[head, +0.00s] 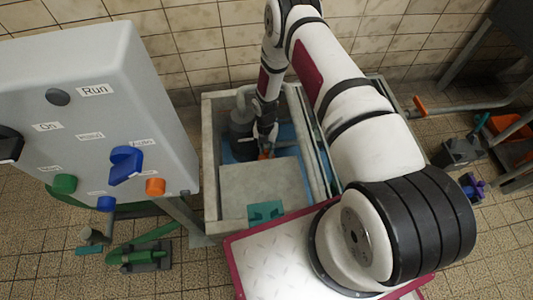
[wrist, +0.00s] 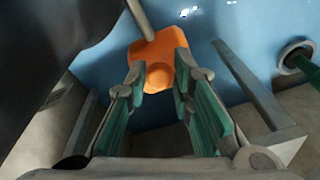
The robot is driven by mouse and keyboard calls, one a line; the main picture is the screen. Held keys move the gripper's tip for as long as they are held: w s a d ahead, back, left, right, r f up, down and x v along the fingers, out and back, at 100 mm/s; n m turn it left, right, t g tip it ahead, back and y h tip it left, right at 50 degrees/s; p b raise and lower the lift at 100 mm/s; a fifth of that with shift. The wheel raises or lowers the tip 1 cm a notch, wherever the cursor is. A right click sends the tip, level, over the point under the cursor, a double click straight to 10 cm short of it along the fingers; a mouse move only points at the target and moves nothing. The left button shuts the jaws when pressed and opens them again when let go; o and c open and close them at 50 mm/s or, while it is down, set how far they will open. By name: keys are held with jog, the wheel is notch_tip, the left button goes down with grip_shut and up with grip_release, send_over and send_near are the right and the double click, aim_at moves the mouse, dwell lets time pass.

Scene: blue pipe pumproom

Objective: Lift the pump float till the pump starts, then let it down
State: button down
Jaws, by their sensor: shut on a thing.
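The orange pump float (head: 264,155) is in the open pit beside the dark pump (head: 241,136). In the wrist view the float (wrist: 158,62) sits between my fingertips, with a grey rod meeting its top edge. My gripper (head: 266,140) points down into the pit and is shut on the float; its green-padded fingers (wrist: 158,85) flank it in the wrist view. Blue water (wrist: 235,35) lies behind the float; I cannot tell whether the float touches it. The Run lamp (head: 58,97) on the grey control box (head: 95,110) looks dark.
The pit's concrete rim (head: 211,160) surrounds the opening, and a grey cover slab (head: 258,186) hides its near part. The control box stands close on the left, with several coloured knobs. An orange crate (head: 508,127) is far right. A tiled wall stands behind the pit.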

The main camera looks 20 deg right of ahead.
jog(key=w+r, duration=0.4)
jog(key=r, duration=0.3)
jog(key=shift+w+d+r, duration=0.25)
jog(key=shift+w+d, duration=0.05)
jog(key=shift+d, duration=0.05)
jog(key=shift+a, duration=0.15)
dwell(0.4)
jog(key=c, duration=1.4)
grip_release()
notch_tip(320, 180, up, 12)
jog(key=w, duration=0.1)
jog(key=shift+d+f, duration=0.15)
jog(key=shift+d, duration=0.15)
